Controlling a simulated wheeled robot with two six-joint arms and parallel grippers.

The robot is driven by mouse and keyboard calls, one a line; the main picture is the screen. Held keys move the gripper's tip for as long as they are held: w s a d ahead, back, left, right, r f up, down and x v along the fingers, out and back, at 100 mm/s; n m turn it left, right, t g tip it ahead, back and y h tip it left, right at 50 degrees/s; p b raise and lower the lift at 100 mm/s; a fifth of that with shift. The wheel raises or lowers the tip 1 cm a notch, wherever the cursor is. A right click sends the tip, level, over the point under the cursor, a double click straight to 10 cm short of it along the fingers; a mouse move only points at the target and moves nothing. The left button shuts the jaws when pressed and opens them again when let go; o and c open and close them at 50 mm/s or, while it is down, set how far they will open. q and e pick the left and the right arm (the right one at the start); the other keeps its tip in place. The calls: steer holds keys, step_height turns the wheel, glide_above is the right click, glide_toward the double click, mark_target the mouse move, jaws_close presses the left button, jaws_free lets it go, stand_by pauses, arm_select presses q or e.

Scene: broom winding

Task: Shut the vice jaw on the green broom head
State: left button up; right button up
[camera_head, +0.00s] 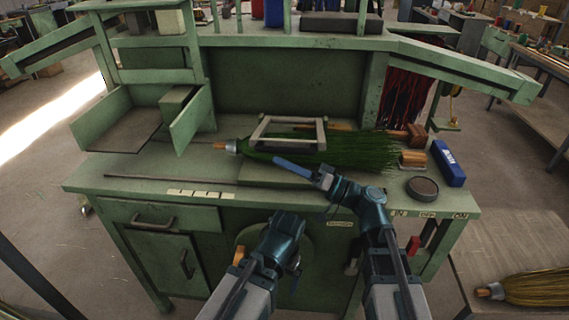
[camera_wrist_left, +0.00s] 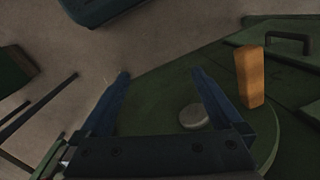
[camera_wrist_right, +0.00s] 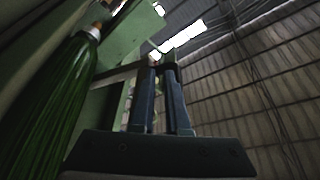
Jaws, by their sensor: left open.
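The green broom (camera_head: 350,150) lies across the bench top, its metal collar (camera_head: 231,146) to the left. It also shows in the right wrist view (camera_wrist_right: 48,105). A grey rectangular frame, seemingly the vice jaw (camera_head: 288,144), lies across the broom head near the collar. My right gripper (camera_head: 276,160) has its blue fingers close together just in front of the frame. In the right wrist view a bar (camera_wrist_right: 118,74) runs toward the fingertips; I see no clear grip on it. My left gripper (camera_wrist_left: 158,75) is open and empty, low before the cabinet, near a round green disc (camera_wrist_left: 255,150) with an orange handle (camera_wrist_left: 250,77).
A blue box (camera_head: 447,163) and a dark round tin (camera_head: 422,188) sit at the bench's right end. A thin rod (camera_head: 165,178) lies at the left front. An open green box (camera_head: 110,120) stands at the back left. Another broom (camera_head: 535,288) lies lower right.

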steer(key=o, duration=0.5)
steer(key=shift+s+r, duration=0.15)
steer(key=shift+r, duration=0.1)
steer(key=shift+o, duration=0.2)
steer(key=b+v, duration=0.3)
steer(key=v, duration=1)
steer(key=shift+s+d, duration=0.15)
steer(key=shift+d, duration=0.2)
steer(key=shift+f, duration=0.1)
